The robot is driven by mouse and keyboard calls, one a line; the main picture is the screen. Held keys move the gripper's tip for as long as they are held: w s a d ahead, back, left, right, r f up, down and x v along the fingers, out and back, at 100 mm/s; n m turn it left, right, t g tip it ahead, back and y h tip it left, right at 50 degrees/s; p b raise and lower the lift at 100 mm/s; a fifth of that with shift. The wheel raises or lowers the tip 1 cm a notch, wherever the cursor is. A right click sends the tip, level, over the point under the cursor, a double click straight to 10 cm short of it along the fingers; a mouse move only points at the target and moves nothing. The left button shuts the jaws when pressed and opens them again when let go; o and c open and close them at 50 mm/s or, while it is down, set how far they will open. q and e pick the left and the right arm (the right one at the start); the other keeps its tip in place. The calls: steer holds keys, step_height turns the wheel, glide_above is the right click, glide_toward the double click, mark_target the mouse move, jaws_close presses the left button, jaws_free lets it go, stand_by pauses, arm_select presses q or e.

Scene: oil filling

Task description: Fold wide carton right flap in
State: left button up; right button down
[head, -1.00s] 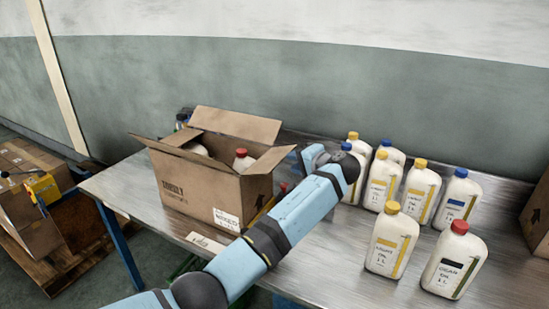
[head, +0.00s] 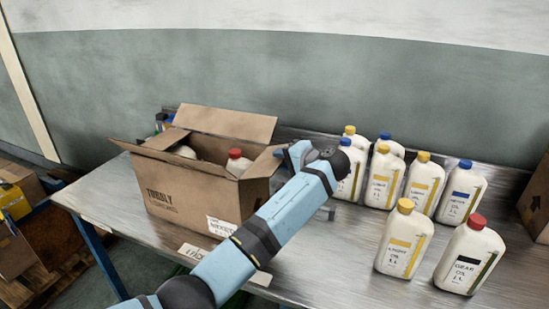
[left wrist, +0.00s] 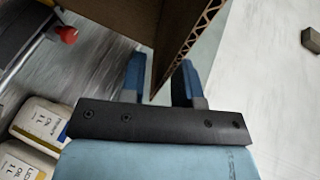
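The wide brown carton (head: 190,190) stands open on the metal table, with bottles inside, one with a red cap (head: 234,154). Its right flap (head: 263,163) sticks outward from the right side. Its back flap (head: 228,122) stands up and its left flap (head: 140,150) leans out. My left gripper (head: 297,155) is at the outer end of the right flap, partly hidden by its own wrist in the head view. In the left wrist view the left gripper's (left wrist: 160,82) blue fingers stand apart, with the cardboard flap (left wrist: 165,35) between them and a gap visible. My right gripper is not in view.
Several white oil bottles (head: 405,238) with yellow, blue and red caps stand on the table (head: 330,265) right of my left arm. Another carton (head: 537,205) is at the right edge. A grey-green wall (head: 330,85) rises behind the table.

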arm_select(q)
steer(key=shift+w+a+f, duration=0.1)
steer(key=shift+w+a, duration=0.05)
steer(key=shift+a, duration=0.05)
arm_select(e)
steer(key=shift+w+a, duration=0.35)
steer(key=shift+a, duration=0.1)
arm_select(q)
jaws_close()
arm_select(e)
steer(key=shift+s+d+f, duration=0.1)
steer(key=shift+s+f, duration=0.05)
